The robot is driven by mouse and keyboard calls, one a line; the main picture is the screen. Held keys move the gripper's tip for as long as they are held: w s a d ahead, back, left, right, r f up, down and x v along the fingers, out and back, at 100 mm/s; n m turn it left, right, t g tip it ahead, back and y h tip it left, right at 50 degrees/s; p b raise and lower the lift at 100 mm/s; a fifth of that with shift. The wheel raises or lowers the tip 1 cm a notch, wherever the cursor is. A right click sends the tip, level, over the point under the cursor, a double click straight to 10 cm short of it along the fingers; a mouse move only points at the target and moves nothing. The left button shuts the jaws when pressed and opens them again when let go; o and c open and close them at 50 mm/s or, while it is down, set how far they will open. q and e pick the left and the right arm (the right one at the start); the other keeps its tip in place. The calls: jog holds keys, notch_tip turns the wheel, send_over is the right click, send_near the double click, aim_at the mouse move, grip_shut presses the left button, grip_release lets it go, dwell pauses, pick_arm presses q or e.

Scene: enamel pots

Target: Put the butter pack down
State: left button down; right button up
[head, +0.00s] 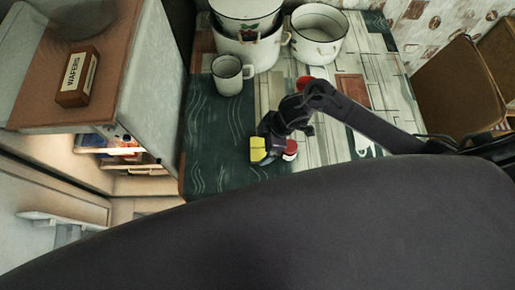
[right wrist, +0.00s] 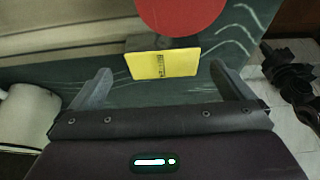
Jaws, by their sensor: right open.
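The butter pack looks to be the yellow block (head: 258,149) at the front of the dark green part of the table. In the right wrist view the yellow pack (right wrist: 163,64) shows its bright face with small dark print. My right gripper (head: 272,143) is at the pack, partly hidden by its own arm in the head view. In the right wrist view its two fingers (right wrist: 163,84) are spread wide, with clear gaps on both sides of the pack. Whether the pack rests fully on the table is hard to tell. My left gripper is not in view.
A red-topped round thing (head: 290,149) is close beside the pack; its red disc (right wrist: 182,14) also shows in the wrist view. A white mug (head: 228,75) and enamel pots (head: 318,38) stand behind. A wafers box (head: 77,76) lies on the left cabinet. Green table left of the pack is clear.

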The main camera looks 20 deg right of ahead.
aim_at(259, 148)
jog(key=shift+x, duration=1.9)
jog(key=shift+s+d, duration=0.1)
jog(key=shift+s, duration=0.1)
jog(key=c, duration=1.2)
